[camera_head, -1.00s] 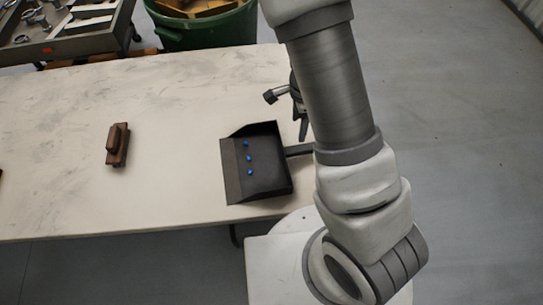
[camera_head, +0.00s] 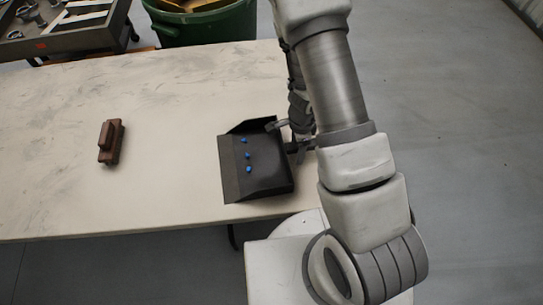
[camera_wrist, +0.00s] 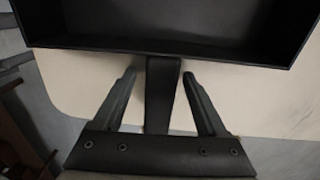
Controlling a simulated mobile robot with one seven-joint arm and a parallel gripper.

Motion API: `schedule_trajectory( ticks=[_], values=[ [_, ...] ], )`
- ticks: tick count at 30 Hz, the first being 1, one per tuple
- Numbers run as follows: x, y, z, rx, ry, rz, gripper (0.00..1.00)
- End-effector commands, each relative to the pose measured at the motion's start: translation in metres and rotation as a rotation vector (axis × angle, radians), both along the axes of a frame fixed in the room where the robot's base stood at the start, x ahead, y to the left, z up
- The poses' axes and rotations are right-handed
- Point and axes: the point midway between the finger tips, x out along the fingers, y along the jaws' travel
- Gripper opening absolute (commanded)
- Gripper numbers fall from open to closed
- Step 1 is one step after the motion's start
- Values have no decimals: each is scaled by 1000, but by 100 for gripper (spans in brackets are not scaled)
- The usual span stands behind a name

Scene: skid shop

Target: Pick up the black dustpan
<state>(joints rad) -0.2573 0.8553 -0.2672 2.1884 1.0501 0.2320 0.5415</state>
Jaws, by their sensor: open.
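The black dustpan (camera_head: 262,178) lies on the pale table near its right end, with several small blue pieces (camera_head: 248,156) in it. Its handle points right, toward my arm. In the wrist view the pan's back wall (camera_wrist: 170,45) fills the top, and the handle (camera_wrist: 160,95) runs down between my two fingers. My gripper (camera_wrist: 160,78) is open, with one finger on each side of the handle and gaps showing on both sides. In the head view my gripper (camera_head: 290,138) is at the handle, partly hidden by my arm.
A brown brush-like block (camera_head: 111,142) lies on the table (camera_head: 165,195) to the left, with bare surface between. A green bin (camera_head: 205,25) and a tray of metal parts (camera_head: 60,40) stand behind the table. Open floor lies to the right.

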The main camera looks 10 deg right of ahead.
Motion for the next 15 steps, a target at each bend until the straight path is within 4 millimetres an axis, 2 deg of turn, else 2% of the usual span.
schedule_trajectory(
  ticks=[7, 15],
  values=[
    [1, 0, -1, 0, -1, 1, 75],
    [1, 0, -1, 0, -1, 1, 26]
  ],
)
